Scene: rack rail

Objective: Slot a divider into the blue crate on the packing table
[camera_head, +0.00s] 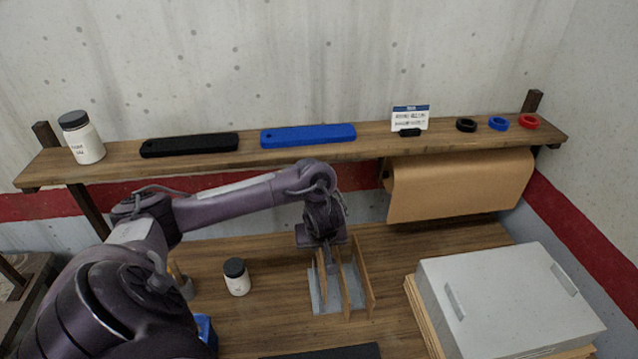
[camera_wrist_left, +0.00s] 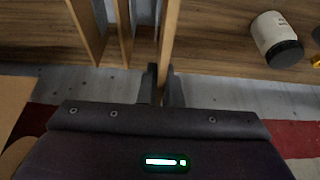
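A grey rack (camera_head: 325,303) stands on the packing table with several thin wooden dividers (camera_head: 363,283) upright in it. My left gripper (camera_head: 331,262) points down over the rack. In the left wrist view, its two dark fingers (camera_wrist_left: 164,86) sit on both sides of one divider (camera_wrist_left: 168,40) and look closed on its edge. That divider still appears to be in the rack. A small part of a blue crate (camera_head: 205,331) shows at the bottom left; my left arm hides the rest. My right gripper is not in view.
A white jar (camera_head: 237,277) with a dark lid stands left of the rack. A grey lidded box (camera_head: 510,300) on cardboard is at the right. A shelf (camera_head: 365,142) and brown paper roll (camera_head: 460,185) are behind. A dark flat object (camera_head: 325,352) lies at the front.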

